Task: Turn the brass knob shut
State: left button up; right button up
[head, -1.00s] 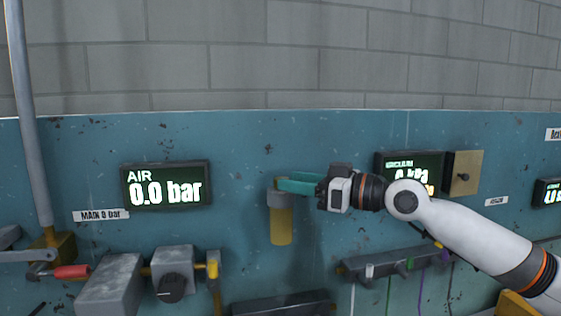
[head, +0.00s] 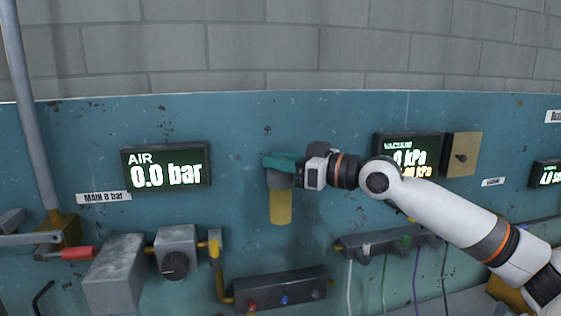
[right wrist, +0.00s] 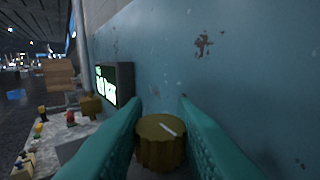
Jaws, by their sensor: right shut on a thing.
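The brass knob (right wrist: 160,143) is a ribbed round cap with a pale line on its top. In the right wrist view it sits between the two teal fingers of my right gripper (right wrist: 160,120), which are shut on it. In the head view my right gripper (head: 283,162) reaches in from the right, its teal fingers at the top of a grey fitting with a yellow cylinder (head: 281,207) below. The fingers hide the knob in that view. My left gripper is not in view.
The AIR display (head: 166,167) reads 0.0 bar. A VACUUM display (head: 407,155) stands behind my right arm. Below are a grey box with a black dial (head: 174,265), a red-handled lever (head: 77,253) and a dark manifold (head: 280,290). A grey pipe (head: 30,120) rises at the left.

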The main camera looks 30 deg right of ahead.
jog(key=shift+w+f+g+y+b, duration=0.15)
jog(key=shift+g+y+b, duration=0.15)
jog(key=shift+b, duration=0.4)
jog(key=shift+n+g+y+b, duration=0.4)
jog(key=shift+n+y+b, duration=0.1)
jog(key=shift+n, duration=0.2)
jog(key=shift+r, duration=0.2)
jog(key=o, duration=1)
jog(key=shift+b+v, duration=3.9)
jog(key=shift+v, duration=2.2)
